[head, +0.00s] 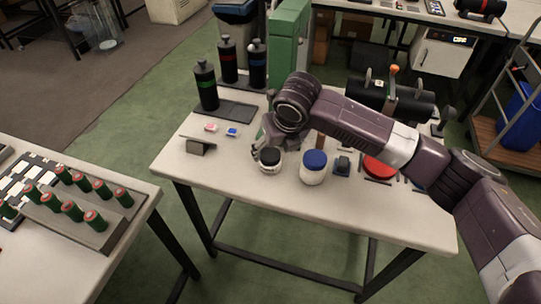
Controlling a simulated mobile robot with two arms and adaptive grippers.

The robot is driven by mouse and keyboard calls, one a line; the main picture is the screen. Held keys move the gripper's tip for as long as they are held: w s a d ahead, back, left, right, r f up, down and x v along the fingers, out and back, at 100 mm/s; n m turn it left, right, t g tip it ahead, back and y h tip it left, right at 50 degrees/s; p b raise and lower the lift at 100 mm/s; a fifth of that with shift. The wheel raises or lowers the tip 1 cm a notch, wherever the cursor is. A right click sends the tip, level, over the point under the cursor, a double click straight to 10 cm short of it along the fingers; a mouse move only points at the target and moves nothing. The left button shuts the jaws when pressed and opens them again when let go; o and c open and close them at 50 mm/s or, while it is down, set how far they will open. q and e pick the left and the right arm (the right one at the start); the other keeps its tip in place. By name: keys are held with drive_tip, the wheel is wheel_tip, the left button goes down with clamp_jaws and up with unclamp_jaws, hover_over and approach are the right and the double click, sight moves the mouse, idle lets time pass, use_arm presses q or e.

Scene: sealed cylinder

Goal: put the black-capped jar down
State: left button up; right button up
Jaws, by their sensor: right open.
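The black-capped jar (270,161) is a small white jar with a black lid. It stands upright on the white table (230,205), near the front edge. My right gripper (262,150) is just behind and above the jar, its fingers open close to the lid. Whether a finger touches the jar I cannot tell, as the wrist hides part of the gripper. My left gripper is not in view.
A blue-capped white jar (313,168) stands just right of the black-capped jar. Several dark bottles (206,88) stand at the back left. A red disc (379,168) and black cylinder apparatus (391,101) are at the right. The front left of the table is clear.

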sight(271, 155)
drive_tip(key=x, duration=0.4)
drive_tip(key=p+x, duration=0.1)
drive_tip(key=x, duration=0.1)
drive_tip(key=shift+a+f, duration=0.2)
drive_tip(key=shift+a, duration=0.1)
drive_tip(key=c, duration=1.3)
